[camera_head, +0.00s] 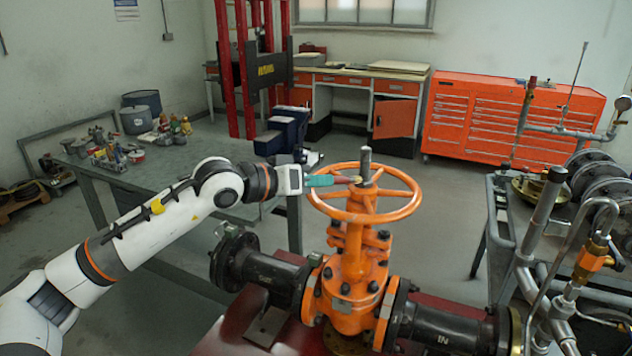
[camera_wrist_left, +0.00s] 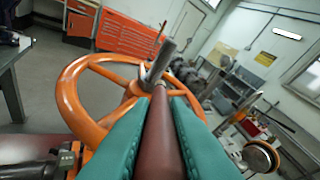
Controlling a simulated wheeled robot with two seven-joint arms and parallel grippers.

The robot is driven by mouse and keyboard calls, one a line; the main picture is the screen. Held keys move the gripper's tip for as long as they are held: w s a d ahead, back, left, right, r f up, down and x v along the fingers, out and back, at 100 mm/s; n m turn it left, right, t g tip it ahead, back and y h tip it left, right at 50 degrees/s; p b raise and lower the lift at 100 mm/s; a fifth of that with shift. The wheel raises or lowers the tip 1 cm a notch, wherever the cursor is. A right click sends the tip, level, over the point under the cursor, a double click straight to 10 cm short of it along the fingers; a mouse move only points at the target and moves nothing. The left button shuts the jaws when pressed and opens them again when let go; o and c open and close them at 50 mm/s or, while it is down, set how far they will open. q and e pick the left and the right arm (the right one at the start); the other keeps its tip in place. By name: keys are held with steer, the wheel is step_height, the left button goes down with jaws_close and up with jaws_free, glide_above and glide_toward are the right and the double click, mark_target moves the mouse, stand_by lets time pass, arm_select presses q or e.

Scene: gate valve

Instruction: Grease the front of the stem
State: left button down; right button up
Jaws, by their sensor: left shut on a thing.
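The orange gate valve (camera_head: 345,290) stands upright with its orange handwheel (camera_head: 398,210) on top. The grey stem (camera_head: 366,160) rises through the wheel's hub; it also shows in the left wrist view (camera_wrist_left: 160,61). My left gripper (camera_head: 319,181) comes in from the left at the wheel's rim. Its green fingers are shut on a slim brush with a reddish-brown handle (camera_wrist_left: 160,145). The brush points at the stem, its pale tip (camera_head: 357,180) close to the stem's left side. I cannot tell whether it touches. My right gripper is not in view.
Dark flanged pipes (camera_head: 440,325) run from both sides of the valve. A green-grey table (camera_head: 100,185) with small parts stands at the left. A bench with pipes and a brass-coloured fitting (camera_head: 590,262) is at the right. An orange tool cabinet (camera_head: 510,118) stands at the back.

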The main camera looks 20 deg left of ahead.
arm_select(q)
steer(key=shift+w, duration=0.7)
steer(key=shift+r, duration=0.1)
steer(key=shift+s+r+p, duration=0.1)
steer(key=shift+r+p, duration=0.35)
steer(key=shift+r, duration=1.25)
steer(key=shift+r+p, duration=0.6)
steer(key=shift+r, duration=1.1)
steer(key=shift+f+b, duration=0.1)
steer(key=shift+b, duration=0.35)
step_height(320, 180, down, 7)
steer(key=b, duration=0.7)
steer(key=shift+b, duration=0.3)
